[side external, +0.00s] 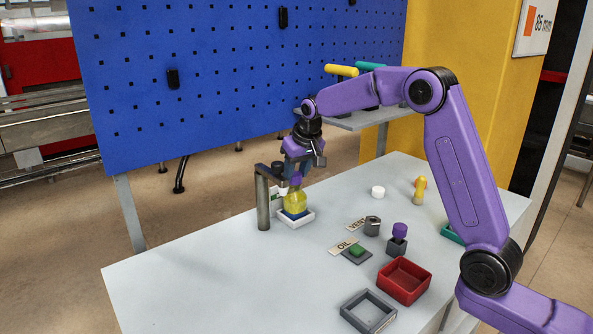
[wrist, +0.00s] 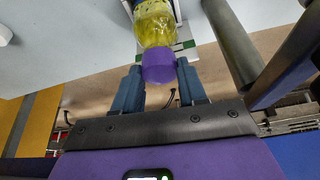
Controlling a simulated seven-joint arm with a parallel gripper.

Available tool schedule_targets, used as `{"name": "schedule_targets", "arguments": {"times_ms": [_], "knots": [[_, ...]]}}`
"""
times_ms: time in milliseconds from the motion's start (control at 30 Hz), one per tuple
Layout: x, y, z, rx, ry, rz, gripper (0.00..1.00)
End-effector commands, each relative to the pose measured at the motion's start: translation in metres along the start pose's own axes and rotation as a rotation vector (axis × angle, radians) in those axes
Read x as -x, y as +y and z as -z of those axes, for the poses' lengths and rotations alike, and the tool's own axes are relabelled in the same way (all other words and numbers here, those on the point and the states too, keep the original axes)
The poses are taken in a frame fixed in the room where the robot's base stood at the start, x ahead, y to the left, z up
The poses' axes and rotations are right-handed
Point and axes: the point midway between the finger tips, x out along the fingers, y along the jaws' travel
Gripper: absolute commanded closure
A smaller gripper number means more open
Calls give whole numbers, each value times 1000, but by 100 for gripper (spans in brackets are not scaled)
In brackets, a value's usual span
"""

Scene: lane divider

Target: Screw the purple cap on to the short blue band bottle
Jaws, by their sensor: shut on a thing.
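The bottle (side external: 295,203) stands upright in a white square holder (side external: 309,217); it has yellow contents and a blue band low on its body. It also shows in the wrist view (wrist: 153,24). A purple cap (wrist: 158,67) sits at the bottle's top, in line with it. I cannot tell whether its thread is engaged. My gripper (side external: 296,177) points down over the bottle, its two fingers shut on the cap, one on each side. The fingers also show in the wrist view (wrist: 160,70).
A grey post (side external: 263,202) with an arm stands close left of the bottle. Another purple cap (side external: 400,229) sits on a grey block. To the right are a red tray (side external: 404,281), a grey frame (side external: 368,311), a green button (side external: 356,250) and a white disc (side external: 378,191). The table's front left is clear.

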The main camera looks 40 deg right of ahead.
Motion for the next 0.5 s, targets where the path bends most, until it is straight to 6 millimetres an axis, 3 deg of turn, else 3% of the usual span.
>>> {"name": "schedule_targets", "arguments": {"times_ms": [500], "knots": [[-1, -1, 0, -138, -1, -58, 76]]}}
